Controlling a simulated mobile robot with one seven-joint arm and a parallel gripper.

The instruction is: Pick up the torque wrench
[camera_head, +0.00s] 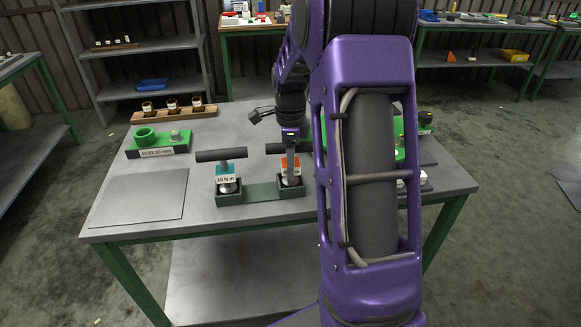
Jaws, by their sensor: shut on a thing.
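Two torque wrenches with dark T-handles stand upright in a green holder (262,192) on the grey table. The left wrench (224,170) has a teal band and a label reading "30 N m". The right wrench (273,149) has an orange-red band, and its handle is partly hidden by my gripper. My gripper (291,172) points down at the right wrench and is shut on it. The wrench's lower end is still in the holder's right socket. The exact finger contact is too small to see.
A green fixture (147,140) labelled "ROD 30 mm" and a wooden rack (174,113) with several brown-topped pieces stand at the back left. A flat dark plate (143,193) lies at the front left. My purple arm hides much of the table's right side.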

